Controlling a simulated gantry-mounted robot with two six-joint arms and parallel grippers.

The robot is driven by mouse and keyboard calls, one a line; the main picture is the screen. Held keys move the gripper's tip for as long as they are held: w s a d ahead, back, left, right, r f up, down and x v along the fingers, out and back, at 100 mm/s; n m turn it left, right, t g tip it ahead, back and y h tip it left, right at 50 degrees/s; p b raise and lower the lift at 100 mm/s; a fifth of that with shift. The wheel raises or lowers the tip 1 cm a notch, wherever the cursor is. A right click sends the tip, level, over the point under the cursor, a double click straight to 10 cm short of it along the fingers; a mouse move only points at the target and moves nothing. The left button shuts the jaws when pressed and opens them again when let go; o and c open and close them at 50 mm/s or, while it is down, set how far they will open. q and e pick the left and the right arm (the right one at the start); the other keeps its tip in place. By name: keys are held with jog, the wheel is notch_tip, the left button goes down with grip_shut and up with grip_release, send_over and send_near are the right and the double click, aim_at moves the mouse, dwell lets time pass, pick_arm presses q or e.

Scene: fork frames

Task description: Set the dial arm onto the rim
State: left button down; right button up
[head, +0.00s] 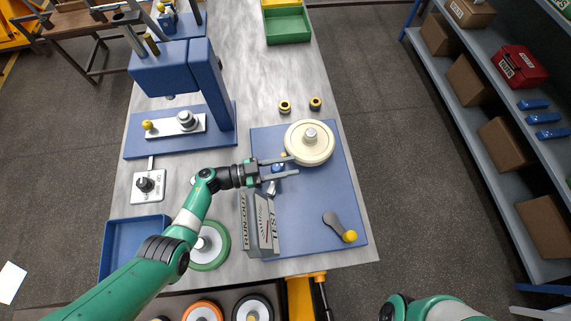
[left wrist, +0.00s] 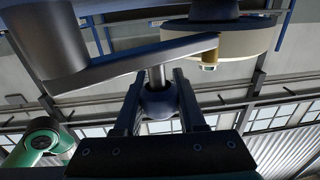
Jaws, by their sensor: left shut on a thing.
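The cream wheel (head: 322,153) lies flat on the blue plate (head: 315,195), with a metal hub on top. My left gripper (head: 290,167) is beside its left edge, shut on the blue knob (head: 277,168) of the dial arm. In the left wrist view the knob (left wrist: 158,101) sits between both fingers. The grey dial arm (left wrist: 135,63) runs from a thick grey post (left wrist: 50,45) to a small brass tip (left wrist: 209,60), which overlaps the wheel's rim (left wrist: 235,42). I cannot tell whether tip and rim touch. My right gripper is out of view.
A RUN-OUT TEST block (head: 259,225) stands close below my left gripper. A lever with a yellow ball (head: 350,236) lies on the plate's lower right. A blue press (head: 215,95) stands upper left.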

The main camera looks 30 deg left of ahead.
pick_arm(q)
jog(key=shift+c, duration=2.4)
grip_release()
jog(key=p+v, duration=0.1)
jog(key=v, duration=1)
jog(key=shift+s+a, duration=0.2)
jog(key=shift+a, duration=0.05)
